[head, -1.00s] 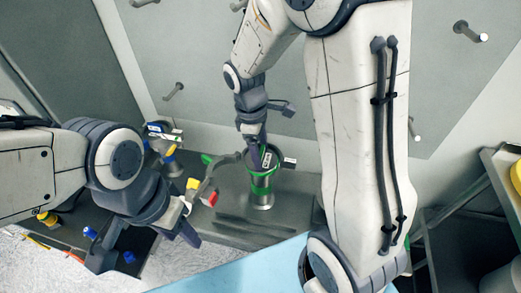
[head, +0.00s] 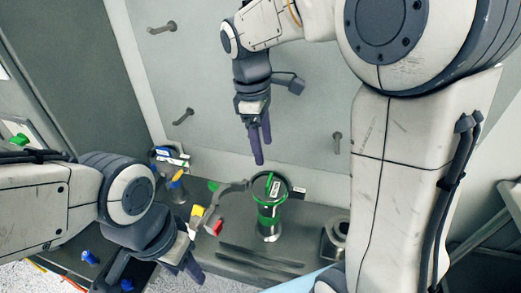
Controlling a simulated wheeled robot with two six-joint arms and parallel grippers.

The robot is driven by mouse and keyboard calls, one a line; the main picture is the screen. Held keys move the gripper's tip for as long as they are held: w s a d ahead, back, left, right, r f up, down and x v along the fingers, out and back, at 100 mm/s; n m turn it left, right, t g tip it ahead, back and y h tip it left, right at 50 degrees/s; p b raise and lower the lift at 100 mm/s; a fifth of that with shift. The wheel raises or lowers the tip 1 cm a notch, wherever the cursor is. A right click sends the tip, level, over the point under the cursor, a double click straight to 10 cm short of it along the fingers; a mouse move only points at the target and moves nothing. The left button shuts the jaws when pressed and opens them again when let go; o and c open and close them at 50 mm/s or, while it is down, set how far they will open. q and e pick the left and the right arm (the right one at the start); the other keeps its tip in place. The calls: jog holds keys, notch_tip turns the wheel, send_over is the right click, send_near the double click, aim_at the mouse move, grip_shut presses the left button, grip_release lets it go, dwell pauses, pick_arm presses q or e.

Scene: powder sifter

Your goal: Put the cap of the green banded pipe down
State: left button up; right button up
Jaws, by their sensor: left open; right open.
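The green banded pipe (head: 268,222) stands upright on the dark bench, a metal cylinder with green bands. Its top has a dark round face with a green rim and a green bar (head: 273,187); I cannot tell whether this is the cap or the pipe's own top. My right gripper (head: 260,151) is open and empty, pointing down above and slightly left of the pipe, clear of it. My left gripper (head: 152,272) is open at the lower left, apart from the pipe. No cap shows in either gripper.
A curved grey arm (head: 234,189) reaches the pipe's left side, near yellow and red pieces (head: 217,227). A short metal cylinder (head: 335,238) stands to the right. A blue and yellow item (head: 171,163) is at the back left. Pegs (head: 183,117) stick out of the back wall.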

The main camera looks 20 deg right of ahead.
jog(key=s+a+f+m+y, duration=0.1)
jog(key=s+a+f+m, duration=0.1)
jog(key=s+a, duration=0.3)
jog(key=s+a+f+m+y, duration=0.1)
jog(key=s+a+f, duration=0.3)
jog(key=s, duration=1)
jog(key=shift+s+a+f+m+t, duration=0.2)
jog(key=shift+a+m+t, duration=0.25)
jog(key=shift+a, duration=0.45)
